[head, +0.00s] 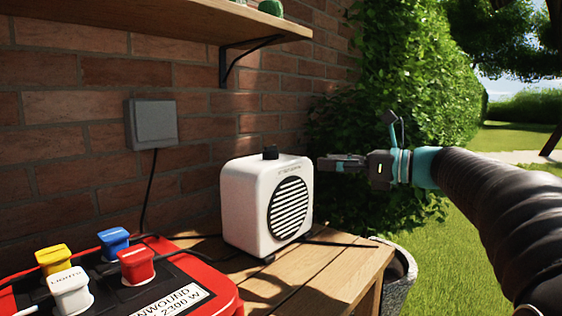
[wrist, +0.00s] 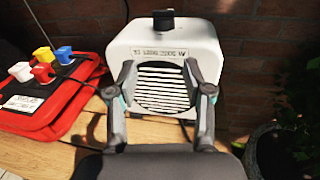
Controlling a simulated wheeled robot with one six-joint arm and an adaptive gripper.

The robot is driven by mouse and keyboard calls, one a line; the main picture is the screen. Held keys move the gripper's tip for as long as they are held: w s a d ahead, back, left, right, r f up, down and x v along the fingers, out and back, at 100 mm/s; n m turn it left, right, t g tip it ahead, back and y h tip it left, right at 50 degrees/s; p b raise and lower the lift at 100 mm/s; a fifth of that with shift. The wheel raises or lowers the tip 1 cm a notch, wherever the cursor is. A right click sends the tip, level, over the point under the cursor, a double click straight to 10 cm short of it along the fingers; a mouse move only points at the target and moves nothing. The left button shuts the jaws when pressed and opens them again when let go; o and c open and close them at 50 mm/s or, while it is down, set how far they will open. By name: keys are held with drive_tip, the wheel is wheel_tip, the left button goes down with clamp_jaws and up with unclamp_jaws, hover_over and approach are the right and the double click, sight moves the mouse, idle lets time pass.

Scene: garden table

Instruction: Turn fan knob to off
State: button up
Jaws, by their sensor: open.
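The white fan (head: 243,207) stands upright on the wooden table, its round slatted grille facing right of the head camera. Its black knob (head: 270,152) sits on top; the setting it points to is too small to tell. My gripper (head: 322,163) is to the right of the fan, at about the height of its top, apart from the knob. In the wrist view the fan (wrist: 200,42) is straight ahead, with the knob (wrist: 163,21) above and beyond the fingertips. My gripper's two fingers (wrist: 159,80) are spread open with nothing between them.
A red cable reel (head: 222,294) with several coloured plugs lies at the table's left. The brick wall behind carries a grey socket box (head: 151,123) and a wooden shelf (head: 150,14) above the fan. Bare table (head: 335,262) shows in front; a planter (head: 400,280) stands to the right.

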sight(279, 160)
drive_tip(key=shift+m, duration=0.3)
drive_tip(key=x, duration=0.4)
drive_tip(key=r+x, duration=0.1)
drive_tip(key=x, duration=0.8)
drive_tip(key=shift+w+a+r, duration=0.1)
drive_tip(key=shift+w+r, duration=0.1)
drive_tip(key=shift+w, duration=0.3)
drive_tip(key=shift+c, duration=0.3)
drive_tip(key=c, duration=0.8)
drive_tip(key=shift+y, duration=0.3)
